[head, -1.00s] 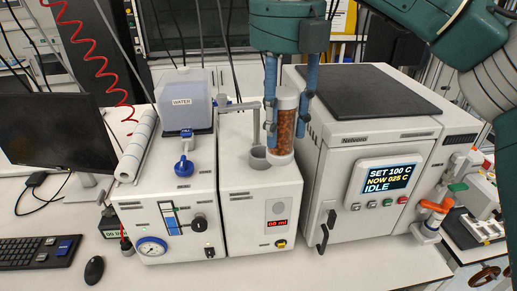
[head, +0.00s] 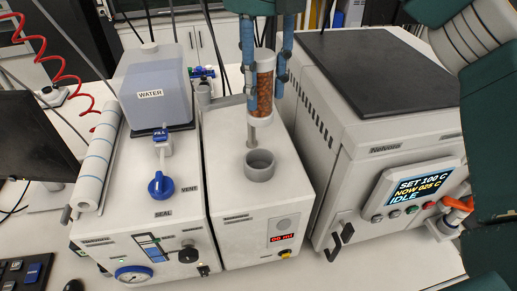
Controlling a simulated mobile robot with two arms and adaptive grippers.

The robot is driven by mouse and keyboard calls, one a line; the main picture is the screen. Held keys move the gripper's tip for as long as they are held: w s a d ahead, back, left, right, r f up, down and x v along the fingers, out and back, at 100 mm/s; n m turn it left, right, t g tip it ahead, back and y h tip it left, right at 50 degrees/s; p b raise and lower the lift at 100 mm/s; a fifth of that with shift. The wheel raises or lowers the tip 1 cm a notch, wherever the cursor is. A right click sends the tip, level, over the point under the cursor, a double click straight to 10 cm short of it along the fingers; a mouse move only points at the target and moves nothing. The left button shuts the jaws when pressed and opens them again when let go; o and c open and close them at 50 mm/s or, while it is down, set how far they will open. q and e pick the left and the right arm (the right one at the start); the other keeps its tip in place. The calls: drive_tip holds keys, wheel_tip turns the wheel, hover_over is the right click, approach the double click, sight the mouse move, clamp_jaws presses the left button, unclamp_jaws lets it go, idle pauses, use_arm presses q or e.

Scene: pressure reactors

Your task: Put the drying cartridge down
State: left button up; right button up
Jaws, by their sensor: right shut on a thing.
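The drying cartridge (head: 264,86) is a clear upright tube of orange-brown beads in the head view. My right gripper (head: 266,92) comes down from the top with its blue fingers on both sides of the tube and is shut on it. The cartridge shows above and behind an open grey cup (head: 259,167) on top of the white middle unit (head: 235,205). The cup looks empty. I cannot tell how high the cartridge's lower end is above the unit. My left gripper is not in view.
The left unit carries a WATER tank (head: 155,85) and a blue SEAL knob (head: 161,186). A large oven-like unit (head: 385,150) with a dark top and a lit display stands close on the right. A short metal post (head: 251,132) shows behind the cup.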

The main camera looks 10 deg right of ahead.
sight(260, 109)
wheel_tip(260, 109, down, 5)
drive_tip(key=shift+s+f, duration=0.1)
drive_tip(key=shift+w+f, duration=0.15)
drive_tip(key=shift+f, duration=0.45)
drive_tip(key=shift+w+f, duration=0.15)
drive_tip(key=shift+f, duration=0.4)
drive_tip(key=f+p, duration=0.1)
drive_tip(key=f, duration=0.2)
drive_tip(key=f+p, duration=0.1)
drive_tip(key=f, duration=0.3)
drive_tip(key=shift+w+f, duration=0.2)
drive_tip(key=shift+f, duration=0.2)
drive_tip(key=o, duration=1.4)
drive_tip(key=shift+c, duration=0.2)
drive_tip(key=shift+f, duration=0.1)
drive_tip(key=shift+r+b, duration=0.3)
drive_tip(key=shift+r, duration=0.2)
wheel_tip(260, 109, up, 10)
drive_tip(key=shift+r+b, duration=0.25)
drive_tip(key=shift+b, duration=0.7)
drive_tip(key=shift+r, duration=0.5)
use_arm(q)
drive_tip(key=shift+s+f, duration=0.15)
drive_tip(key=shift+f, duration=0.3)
